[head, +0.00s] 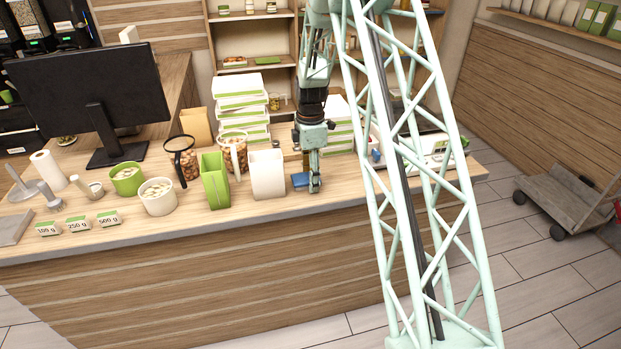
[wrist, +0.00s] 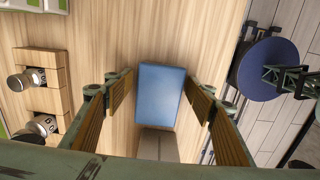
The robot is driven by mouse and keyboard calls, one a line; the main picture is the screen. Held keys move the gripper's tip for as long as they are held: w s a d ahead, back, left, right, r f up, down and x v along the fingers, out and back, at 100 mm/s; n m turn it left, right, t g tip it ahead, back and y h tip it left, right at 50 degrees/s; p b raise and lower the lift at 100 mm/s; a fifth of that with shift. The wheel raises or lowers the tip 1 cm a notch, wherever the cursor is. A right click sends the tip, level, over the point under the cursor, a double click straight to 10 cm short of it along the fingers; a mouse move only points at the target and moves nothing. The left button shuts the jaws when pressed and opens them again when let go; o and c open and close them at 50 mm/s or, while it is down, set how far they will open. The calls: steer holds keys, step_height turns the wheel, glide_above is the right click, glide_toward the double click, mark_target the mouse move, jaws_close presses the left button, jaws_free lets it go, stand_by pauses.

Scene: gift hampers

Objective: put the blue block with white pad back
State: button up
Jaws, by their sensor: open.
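The blue block (wrist: 160,92) lies on the wooden counter, in the middle of the wrist view. In the head view it (head: 300,180) sits just right of a white bag. A white pad on the block cannot be made out. My gripper (wrist: 160,100) is open, with one finger on each side of the block and gaps to it. In the head view my gripper (head: 315,186) points down beside the block and partly hides it. A grey-brown box-like shape (wrist: 158,146) shows below the block in the wrist view; I cannot tell what it is.
The white bag (head: 267,174) and a green bag (head: 214,181) stand left of the block. Stacked white boxes (head: 241,101) are behind. In the wrist view, a wooden rack (wrist: 52,99) with jars is at left and the counter's edge is at right.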

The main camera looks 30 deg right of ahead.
steer(key=shift+r, duration=0.15)
step_height(320, 180, up, 12)
stand_by(0.9)
stand_by(0.6)
steer(key=s+a+r+m+t, duration=0.1)
steer(key=s+a+r+m, duration=0.2)
steer(key=s+a+r, duration=0.45)
steer(key=s+a+r+m, duration=0.2)
steer(key=s+a+r, duration=0.2)
steer(key=s+r, duration=0.5)
steer(key=s+a+r+m+t, duration=0.1)
steer(key=s+a+r+m, duration=0.2)
steer(key=s+a+r, duration=0.35)
steer(key=s+a+r+m, duration=0.1)
steer(key=s+a+m, duration=0.1)
steer(key=s, duration=0.7)
steer(key=s+a+r+m+t, duration=0.1)
steer(key=s+a+m, duration=0.1)
steer(key=s, duration=0.7)
steer(key=s+a+r+m, duration=0.2)
steer(key=s+m, duration=0.1)
steer(key=s, duration=0.6)
steer(key=shift+s+t, duration=0.25)
steer(key=shift+t, duration=0.15)
